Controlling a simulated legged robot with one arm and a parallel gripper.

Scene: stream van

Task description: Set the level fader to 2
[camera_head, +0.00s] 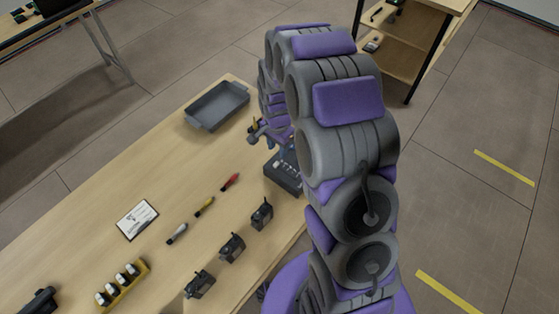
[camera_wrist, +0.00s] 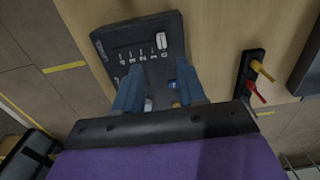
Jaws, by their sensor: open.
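The dark control box (camera_wrist: 112,47) lies on the wooden table, and a row of small numbered marks runs across its face in the wrist view. The white fader cap (camera_wrist: 163,41) stands at the right end of that row, apparently by the 0 mark. My gripper (camera_wrist: 160,72) is open, its two blue fingers over the box, below the cap in the picture and apart from it. Blue and yellow parts and a pale one show between the fingers. In the head view the box (camera_head: 285,178) is partly hidden by my arm, and my gripper (camera_head: 268,134) is above its far end.
A dark strip (camera_wrist: 248,75) with yellow and red levers stands right of the box. A grey tray (camera_head: 218,105) is at the table's far end. Screwdriver-like tools, a card (camera_head: 137,220), several small black devices and a yellow rack (camera_head: 122,287) lie nearer.

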